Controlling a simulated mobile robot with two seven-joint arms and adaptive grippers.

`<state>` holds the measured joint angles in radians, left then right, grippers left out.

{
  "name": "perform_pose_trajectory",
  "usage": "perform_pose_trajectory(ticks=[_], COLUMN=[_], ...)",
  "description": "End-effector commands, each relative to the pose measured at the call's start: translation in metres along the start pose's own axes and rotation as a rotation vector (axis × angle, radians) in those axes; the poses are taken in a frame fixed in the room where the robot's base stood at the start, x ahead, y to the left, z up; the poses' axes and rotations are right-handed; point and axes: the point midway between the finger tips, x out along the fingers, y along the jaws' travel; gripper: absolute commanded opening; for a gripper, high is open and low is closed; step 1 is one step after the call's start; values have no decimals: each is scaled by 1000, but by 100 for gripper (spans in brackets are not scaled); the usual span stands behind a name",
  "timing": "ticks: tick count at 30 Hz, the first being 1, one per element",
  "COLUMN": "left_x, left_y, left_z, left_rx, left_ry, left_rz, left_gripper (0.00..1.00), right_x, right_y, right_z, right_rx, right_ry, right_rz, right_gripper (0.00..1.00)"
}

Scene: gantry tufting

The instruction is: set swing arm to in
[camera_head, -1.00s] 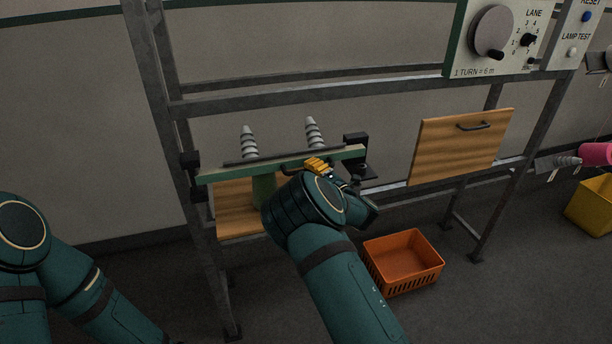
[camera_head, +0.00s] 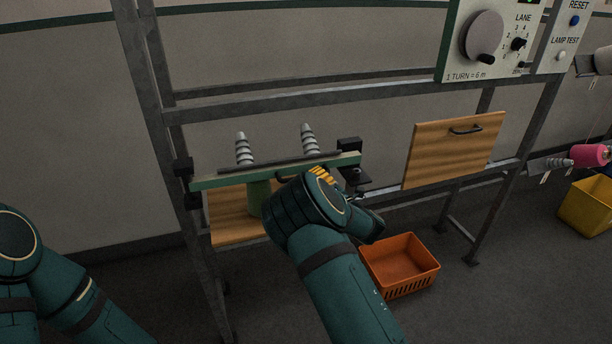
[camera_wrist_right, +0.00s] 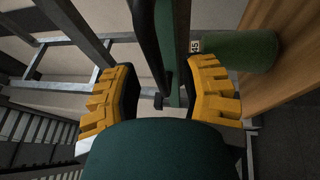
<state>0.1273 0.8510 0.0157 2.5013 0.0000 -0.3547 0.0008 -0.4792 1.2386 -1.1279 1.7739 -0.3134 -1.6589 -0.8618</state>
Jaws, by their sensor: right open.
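The swing arm (camera_head: 215,183) is a green bar across the frame's left bay, with two ribbed grey cones standing on it and a dark rod along its top. A dark handle (camera_head: 284,177) shows at its front. My right gripper (camera_head: 322,176) is at the right half of the bar, partly hidden by my own wrist. In the right wrist view its yellow fingers (camera_wrist_right: 163,95) are spread apart, with the green bar (camera_wrist_right: 182,40) and a dark curved handle (camera_wrist_right: 150,40) between or just beyond them. Contact cannot be told. My left arm is at the left edge; its gripper is out of view.
A grey metal frame (camera_head: 250,108) surrounds the bar. A black bracket (camera_head: 350,147) stands at the bar's right end. A wooden panel with a handle (camera_head: 455,150) hangs to the right. An orange basket (camera_head: 400,265) sits on the floor below, a yellow bin (camera_head: 588,207) farther right.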

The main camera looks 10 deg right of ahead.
Motion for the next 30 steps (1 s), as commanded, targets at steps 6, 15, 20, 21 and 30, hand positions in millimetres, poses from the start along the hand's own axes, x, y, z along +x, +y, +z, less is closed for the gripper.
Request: perform_pose_trajectory(ticks=[6, 15, 20, 21, 30], left_x=[0, 0, 0, 0, 1], left_y=[0, 0, 0, 0, 0], left_z=[0, 0, 0, 0, 0], left_rx=[0, 0, 0, 0, 0], left_ry=[0, 0, 0, 0, 0], left_rz=[0, 0, 0, 0, 0], left_gripper=[0, 0, 0, 0, 0], right_x=[-46, -81, -84, -84, -82], right_y=[0, 0, 0, 0, 1], right_z=[1, 0, 0, 0, 1], right_rx=[2, 1, 0, 0, -4], right_ry=[-4, -1, 0, 0, -22], right_rz=[-1, 0, 0, 0, 6], right_gripper=[43, 43, 43, 43, 0])
